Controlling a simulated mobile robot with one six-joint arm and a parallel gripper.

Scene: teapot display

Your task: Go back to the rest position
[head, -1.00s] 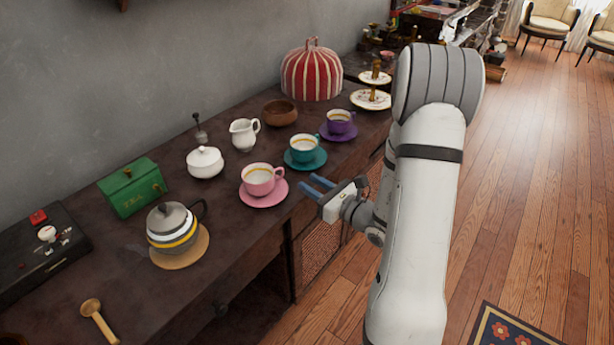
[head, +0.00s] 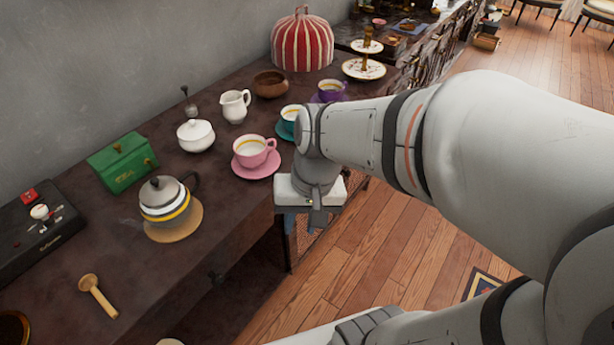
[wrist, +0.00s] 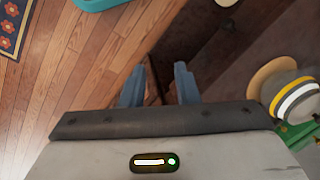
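My gripper (head: 303,222) is just off the front edge of the dark wooden sideboard (head: 222,228), pointing down with its blue fingers partly hidden by its own body. In the wrist view my gripper (wrist: 159,82) has its two fingers apart, with nothing held between them. The striped teapot with a grey lid (head: 165,202) stands on a round tan mat (head: 186,228), to the left of my gripper. The teapot also shows at the right of the wrist view (wrist: 296,97).
A pink cup (head: 254,152), a teal cup (head: 290,115) partly behind my arm, and a purple cup (head: 331,90) stand along the sideboard. A white sugar bowl (head: 196,136), green tea box (head: 122,165) and wooden spoon (head: 97,296) are also there. Open floor (head: 375,235) lies right.

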